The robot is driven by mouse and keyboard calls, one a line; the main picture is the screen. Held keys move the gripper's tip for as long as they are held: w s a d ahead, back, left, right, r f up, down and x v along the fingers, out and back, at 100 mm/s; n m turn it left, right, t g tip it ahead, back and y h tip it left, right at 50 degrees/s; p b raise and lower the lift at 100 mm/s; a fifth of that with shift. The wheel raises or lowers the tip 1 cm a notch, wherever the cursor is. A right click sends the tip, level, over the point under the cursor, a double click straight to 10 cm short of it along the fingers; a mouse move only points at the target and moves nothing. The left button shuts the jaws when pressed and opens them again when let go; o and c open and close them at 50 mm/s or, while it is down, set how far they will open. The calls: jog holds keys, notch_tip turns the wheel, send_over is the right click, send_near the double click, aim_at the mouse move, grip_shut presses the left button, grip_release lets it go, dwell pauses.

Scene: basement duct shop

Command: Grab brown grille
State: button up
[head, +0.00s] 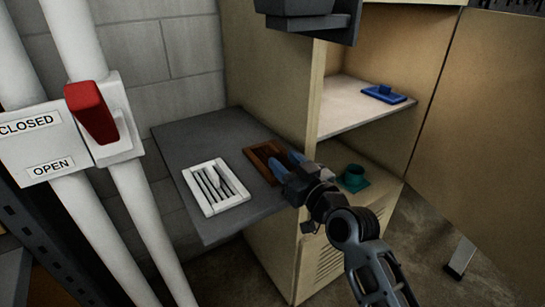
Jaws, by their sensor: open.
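The brown grille (264,159) lies on the grey side shelf, close to the wooden cabinet wall. My gripper (292,160) has blue fingers and reaches in from the lower right. Its fingertips overlap the right part of the grille in the picture and hide that part. The fingers look parted, with nothing clearly held between them. I cannot tell whether they touch the grille.
A white slotted grille (207,202) lies left of the brown one on the grey shelf (190,140). A blue handled plate (383,93) and a green piece (353,179) sit in the open cabinet. A red lever (92,112) is on white pipes at left.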

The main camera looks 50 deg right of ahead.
aim_at(279, 154)
jog(key=p+x, duration=0.1)
jog(key=x, duration=0.3)
jog(key=shift+d, duration=0.25)
grip_shut()
